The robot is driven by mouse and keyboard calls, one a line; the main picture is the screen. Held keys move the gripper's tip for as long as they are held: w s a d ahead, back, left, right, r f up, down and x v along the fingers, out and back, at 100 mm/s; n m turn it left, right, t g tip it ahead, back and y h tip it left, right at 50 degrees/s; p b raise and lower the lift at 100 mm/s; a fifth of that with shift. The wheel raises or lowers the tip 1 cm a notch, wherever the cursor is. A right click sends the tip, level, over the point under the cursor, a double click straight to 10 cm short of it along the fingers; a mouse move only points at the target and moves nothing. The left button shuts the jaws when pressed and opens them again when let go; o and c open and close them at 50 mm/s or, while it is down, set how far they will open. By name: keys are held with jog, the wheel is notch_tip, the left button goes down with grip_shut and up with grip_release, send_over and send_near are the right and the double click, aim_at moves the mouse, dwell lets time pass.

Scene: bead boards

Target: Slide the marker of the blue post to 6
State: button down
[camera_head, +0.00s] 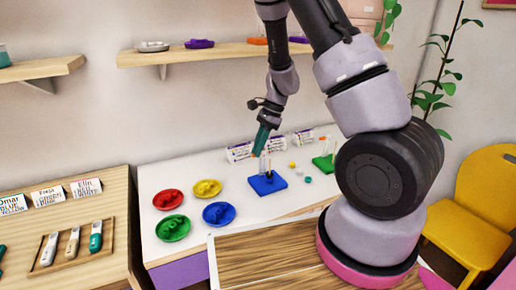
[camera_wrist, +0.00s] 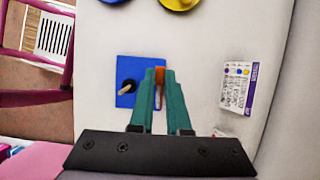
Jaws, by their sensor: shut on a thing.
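A blue board (camera_head: 262,187) lies on the white table with thin pale upright posts on it. In the wrist view the blue board (camera_wrist: 123,65) shows a tan peg (camera_wrist: 125,88) with a dark ring at its foot. My gripper (camera_head: 257,153) points down over the board. In the wrist view its teal fingers (camera_wrist: 160,75) are closed on a narrow orange piece (camera_wrist: 160,77) at the board's right edge. I cannot tell whether this piece is a marker or whether it is on a post. No number scale is readable on the board.
A green board (camera_head: 324,164) with posts stands to the right. A yellow bead (camera_head: 292,164) and a teal bead (camera_head: 308,179) lie between the boards. Printed cards (camera_head: 239,152) stand behind. Red (camera_head: 167,199), yellow (camera_head: 206,188), blue (camera_head: 219,213) and green (camera_head: 172,228) dishes lie left.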

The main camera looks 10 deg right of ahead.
jog(key=shift+f, duration=1.45)
jog(key=c, duration=0.8)
grip_release()
jog(key=v, duration=1.1)
jog(key=s+r+n+t, duration=0.1)
jog(key=s+r+n, duration=0.2)
jog(key=r, duration=0.5)
jog(key=s+r+n+t, duration=0.2)
jog(key=s+r, duration=0.2)
jog(key=r, duration=0.3)
jog(key=s+d+r+n+t+h, duration=0.2)
jog(key=s+r+n+t, duration=0.3)
jog(key=s+r, duration=0.5)
jog(key=shift+s+r+n, duration=0.35)
jog(key=shift+s+n, duration=0.25)
jog(key=shift+s, duration=0.5)
